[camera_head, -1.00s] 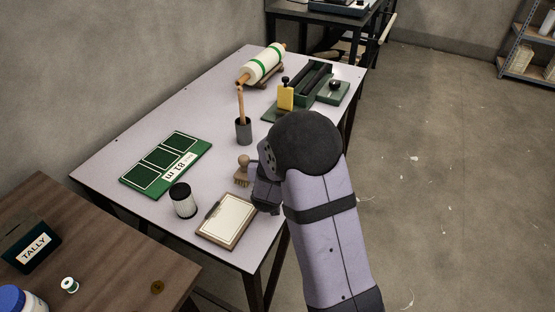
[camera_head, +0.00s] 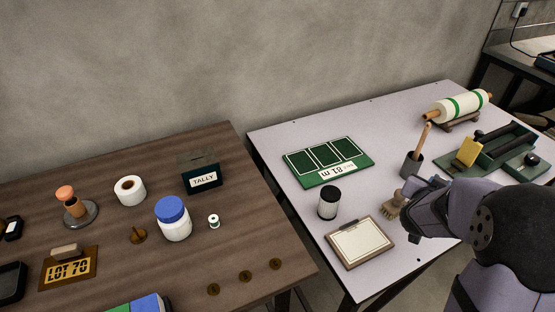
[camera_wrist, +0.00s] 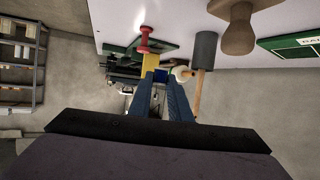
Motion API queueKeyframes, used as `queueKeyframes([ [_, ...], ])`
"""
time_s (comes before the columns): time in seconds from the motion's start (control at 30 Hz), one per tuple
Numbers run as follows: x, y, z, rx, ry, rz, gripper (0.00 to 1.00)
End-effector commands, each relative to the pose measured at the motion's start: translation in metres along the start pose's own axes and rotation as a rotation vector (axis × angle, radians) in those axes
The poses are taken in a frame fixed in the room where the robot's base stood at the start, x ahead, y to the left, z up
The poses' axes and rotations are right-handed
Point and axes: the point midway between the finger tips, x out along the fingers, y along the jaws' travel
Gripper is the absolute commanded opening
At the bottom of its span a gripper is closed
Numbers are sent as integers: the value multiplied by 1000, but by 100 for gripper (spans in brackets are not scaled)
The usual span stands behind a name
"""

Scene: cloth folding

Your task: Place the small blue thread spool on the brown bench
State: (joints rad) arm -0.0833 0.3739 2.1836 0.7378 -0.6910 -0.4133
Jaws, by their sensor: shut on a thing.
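My gripper (camera_head: 428,187) is above the right part of the pale table (camera_head: 270,135), just right of a wooden brush (camera_head: 393,206). In the wrist view its two fingers (camera_wrist: 161,78) are closed around a small blue piece, which looks like the blue thread spool (camera_wrist: 161,75). The fingers hide most of it, and I cannot make it out clearly in the head view. The brown bench (camera_head: 110,165) fills the left of the head view. A small white and green spool (camera_head: 213,221) stands on it.
On the bench are a blue-lidded jar (camera_head: 173,220), a TALLY box (camera_head: 201,176), a tape roll (camera_head: 130,190), a stamp (camera_head: 76,207) and several brown discs (camera_head: 246,277). Bare wood lies around the small spool.

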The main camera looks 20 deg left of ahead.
Motion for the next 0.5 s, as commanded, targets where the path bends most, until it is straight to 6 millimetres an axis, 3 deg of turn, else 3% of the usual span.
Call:
queueKeyframes([
  [0.27, -46, -87, -23, -64, 1, -156, 0],
  [0.5, -118, -178, -25, -153, -1, -367, 0],
])
